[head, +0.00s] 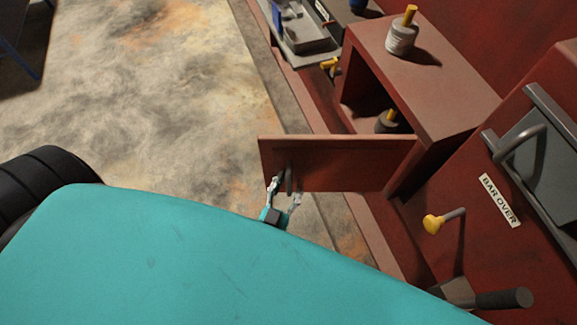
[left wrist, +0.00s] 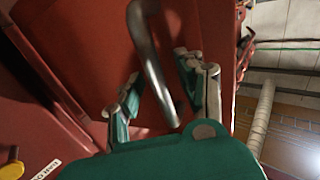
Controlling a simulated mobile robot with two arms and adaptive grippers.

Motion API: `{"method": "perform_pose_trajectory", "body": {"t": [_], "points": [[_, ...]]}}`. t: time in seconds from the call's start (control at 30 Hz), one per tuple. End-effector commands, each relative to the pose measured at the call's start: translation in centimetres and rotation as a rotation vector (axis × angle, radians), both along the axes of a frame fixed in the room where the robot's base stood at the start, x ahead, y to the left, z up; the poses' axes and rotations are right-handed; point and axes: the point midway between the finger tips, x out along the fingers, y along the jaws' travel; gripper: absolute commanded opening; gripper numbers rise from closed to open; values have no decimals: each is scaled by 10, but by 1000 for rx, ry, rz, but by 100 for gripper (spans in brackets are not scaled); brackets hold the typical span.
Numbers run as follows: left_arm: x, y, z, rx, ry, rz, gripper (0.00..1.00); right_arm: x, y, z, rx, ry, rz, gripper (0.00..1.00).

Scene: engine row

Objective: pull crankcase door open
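The red-brown crankcase door (head: 345,165) stands swung out from the red housing (head: 455,100) in the head view, with the box's dark interior showing behind it. Its dark bar handle (head: 289,178) is near the door's free left edge. The handle also shows in the left wrist view (left wrist: 152,62). My left gripper (head: 284,190) is at the handle. In the left wrist view the fingers of my left gripper (left wrist: 158,88) are spread, one on each side of the bar, with gaps showing. My right gripper is not in view.
A bottle with a yellow top (head: 402,35) stands on the housing, and another (head: 388,121) is inside it. A yellow-knobbed lever (head: 434,223) and a "BAR OVER" label (head: 499,200) are on the red panel at right.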

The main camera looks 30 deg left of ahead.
Motion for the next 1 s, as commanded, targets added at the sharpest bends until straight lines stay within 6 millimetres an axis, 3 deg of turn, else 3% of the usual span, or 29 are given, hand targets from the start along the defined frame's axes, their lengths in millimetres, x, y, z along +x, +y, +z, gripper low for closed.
{"method": "perform_pose_trajectory", "body": {"t": [0.53,0.7,1.0], "points": [[-100,-7,-1,1,3,-1,38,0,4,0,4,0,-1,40],[-112,-8,-1,0,1,0,38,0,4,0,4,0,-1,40],[-113,-8,-1,0,0,0,35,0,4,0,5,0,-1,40]]}}
